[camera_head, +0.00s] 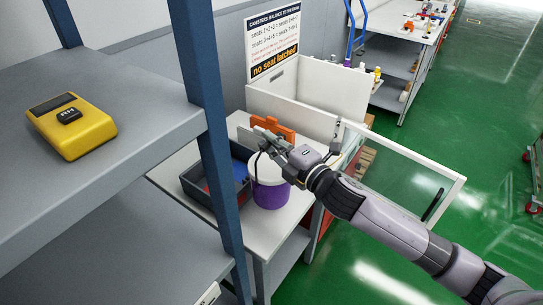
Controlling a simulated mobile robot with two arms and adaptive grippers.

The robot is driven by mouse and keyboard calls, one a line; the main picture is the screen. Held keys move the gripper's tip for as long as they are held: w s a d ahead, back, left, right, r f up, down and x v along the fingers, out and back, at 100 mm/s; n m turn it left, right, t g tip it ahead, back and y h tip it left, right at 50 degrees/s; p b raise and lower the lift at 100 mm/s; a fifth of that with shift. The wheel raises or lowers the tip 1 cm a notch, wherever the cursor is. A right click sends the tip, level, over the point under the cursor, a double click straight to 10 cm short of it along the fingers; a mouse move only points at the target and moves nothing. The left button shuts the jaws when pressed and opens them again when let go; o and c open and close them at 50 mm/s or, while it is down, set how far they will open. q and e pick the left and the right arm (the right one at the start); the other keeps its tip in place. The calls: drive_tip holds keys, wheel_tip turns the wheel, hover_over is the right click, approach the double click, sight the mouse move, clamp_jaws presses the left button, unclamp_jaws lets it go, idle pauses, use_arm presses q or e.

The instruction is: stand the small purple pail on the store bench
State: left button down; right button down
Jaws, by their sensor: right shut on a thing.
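The small purple pail (271,192) has a white upper band and a thin dark handle. It is upright over a light-topped bench (291,222), beside a dark tray. I cannot tell whether its base touches the bench. My right gripper (272,144) reaches in from the right, directly above the pail, and is shut at the pail's handle. The gripper hides part of the pail's top. My left gripper is not in view.
The dark tray (203,186) holds blue and red items. An orange object (281,130) stands behind my gripper, near a white box (345,92) with its clear door open. A blue post (207,110) and grey shelf with a yellow device (72,125) stand at left.

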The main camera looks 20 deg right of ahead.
sight(272, 165)
drive_tip(key=shift+f, duration=2.05)
drive_tip(key=shift+f, duration=0.15)
drive_tip(key=c, duration=1.7)
unclamp_jaws()
drive_tip(key=shift+s+f, duration=0.1)
drive_tip(key=shift+f, duration=0.05)
drive_tip(key=shift+o, duration=0.2)
drive_tip(key=b+v, duration=0.3)
drive_tip(key=v, duration=0.9)
